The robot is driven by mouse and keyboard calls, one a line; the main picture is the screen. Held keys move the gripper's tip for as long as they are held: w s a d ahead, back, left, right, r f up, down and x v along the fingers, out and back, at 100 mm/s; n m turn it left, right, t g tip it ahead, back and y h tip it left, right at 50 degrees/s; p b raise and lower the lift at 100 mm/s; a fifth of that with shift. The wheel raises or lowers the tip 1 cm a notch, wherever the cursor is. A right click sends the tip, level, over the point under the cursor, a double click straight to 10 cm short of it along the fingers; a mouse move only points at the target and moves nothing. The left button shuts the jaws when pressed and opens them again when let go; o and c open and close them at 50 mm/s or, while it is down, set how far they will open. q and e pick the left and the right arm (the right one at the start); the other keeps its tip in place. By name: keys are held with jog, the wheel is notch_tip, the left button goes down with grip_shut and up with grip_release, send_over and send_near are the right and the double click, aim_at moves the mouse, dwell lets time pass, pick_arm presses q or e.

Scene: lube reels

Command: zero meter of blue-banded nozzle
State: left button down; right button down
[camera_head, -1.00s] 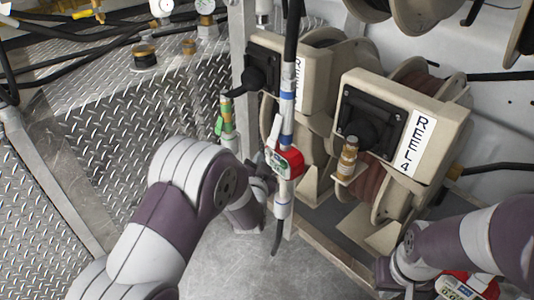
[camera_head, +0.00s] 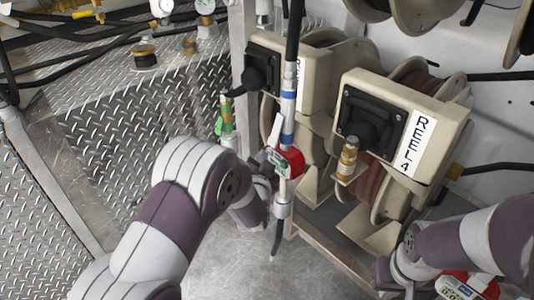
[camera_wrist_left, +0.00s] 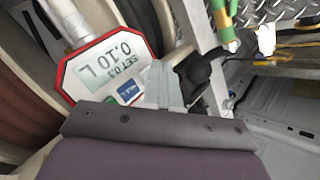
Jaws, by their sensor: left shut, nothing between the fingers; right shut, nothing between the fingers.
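The blue-banded nozzle (camera_head: 287,138) hangs upright at the centre of the head view, with a red-rimmed meter (camera_head: 291,162) on it. In the left wrist view the meter (camera_wrist_left: 108,68) shows upside down. Its display reads 0.10 L, with a smaller SET line, and a blue and a green button lie below. My left gripper (camera_head: 268,182) is shut and empty, close beside the meter; its grey fingers (camera_wrist_left: 163,86) overlap the meter's button end in the wrist view. I cannot tell whether they touch. My right gripper (camera_head: 398,283) is shut at the bottom edge, partly hidden.
A green-banded nozzle (camera_head: 226,120) stands left of the blue-banded one. A nozzle with a tan band (camera_head: 347,160) is in front of the reel marked REEL 4 (camera_head: 418,140). Another red meter (camera_head: 462,288) is at the lower right. The metal floor (camera_head: 225,268) is clear.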

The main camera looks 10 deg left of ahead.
pick_arm(q)
jog(key=shift+w+d, duration=0.15)
dwell(0.5)
jog(key=shift+s+a, duration=0.7)
jog(key=shift+s, duration=0.15)
jog(key=s+a+p, duration=0.1)
jog(key=s+a, duration=0.2)
jog(key=shift+s+a, duration=0.15)
jog(key=shift+s, duration=0.25)
